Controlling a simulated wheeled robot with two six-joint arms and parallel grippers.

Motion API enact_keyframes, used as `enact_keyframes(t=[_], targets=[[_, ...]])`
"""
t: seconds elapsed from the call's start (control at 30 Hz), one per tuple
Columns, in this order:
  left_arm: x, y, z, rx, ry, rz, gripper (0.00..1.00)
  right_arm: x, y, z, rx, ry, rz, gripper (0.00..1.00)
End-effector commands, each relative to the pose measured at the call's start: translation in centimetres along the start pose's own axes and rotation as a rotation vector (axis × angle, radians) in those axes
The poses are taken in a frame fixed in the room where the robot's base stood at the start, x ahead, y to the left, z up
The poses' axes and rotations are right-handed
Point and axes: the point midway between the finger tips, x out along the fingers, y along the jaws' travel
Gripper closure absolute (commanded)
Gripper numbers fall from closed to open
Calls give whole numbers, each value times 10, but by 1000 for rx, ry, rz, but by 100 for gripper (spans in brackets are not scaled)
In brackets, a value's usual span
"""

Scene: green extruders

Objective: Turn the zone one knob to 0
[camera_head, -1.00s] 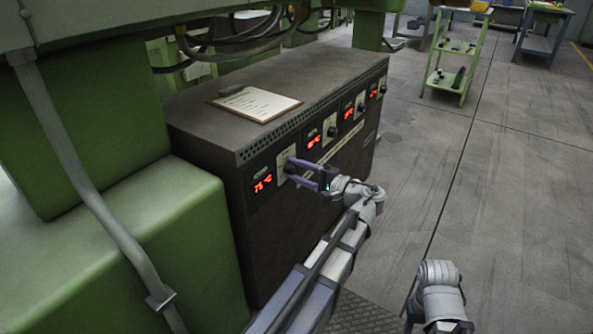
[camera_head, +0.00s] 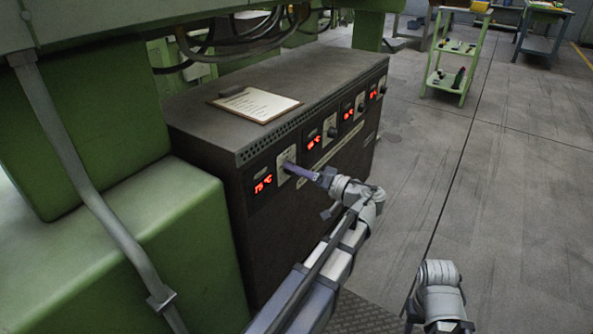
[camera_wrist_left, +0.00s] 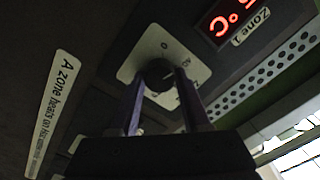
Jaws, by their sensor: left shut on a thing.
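The zone one knob (camera_wrist_left: 158,74) is a dark round knob on a pale dial plate (camera_wrist_left: 188,62), beside the red zone 1 display (camera_wrist_left: 228,20). In the head view the plate (camera_head: 282,177) sits right of the display (camera_head: 263,184), which seems to read 75 °C. My left gripper (camera_head: 289,166) reaches the panel there, its purple fingers shut on the knob. The left wrist view shows the fingertips (camera_wrist_left: 158,78) on either side of the knob. My right gripper is not clearly visible; only part of my right arm shows at bottom right.
The dark control cabinet (camera_head: 210,125) carries more displays and knobs, such as the second knob (camera_head: 332,132), to the right. A clipboard (camera_head: 257,104) lies on top. Green machinery (camera_head: 170,240) stands close at left. Open floor (camera_head: 500,200) lies right, with a green cart (camera_head: 452,65) behind.

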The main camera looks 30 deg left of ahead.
Motion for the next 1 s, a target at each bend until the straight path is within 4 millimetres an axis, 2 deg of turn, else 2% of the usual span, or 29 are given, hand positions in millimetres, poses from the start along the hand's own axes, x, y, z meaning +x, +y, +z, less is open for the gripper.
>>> enact_keyframes(t=[0.6, 1.0], targets=[[-1, -1, 2, -557, -6, 1, 100, 0, 0, 0, 0, 0, 0, 50], [-1, -1, 3, -771, -7, 0, 100, 0, 0, 0, 0, 0, 0, 50]])
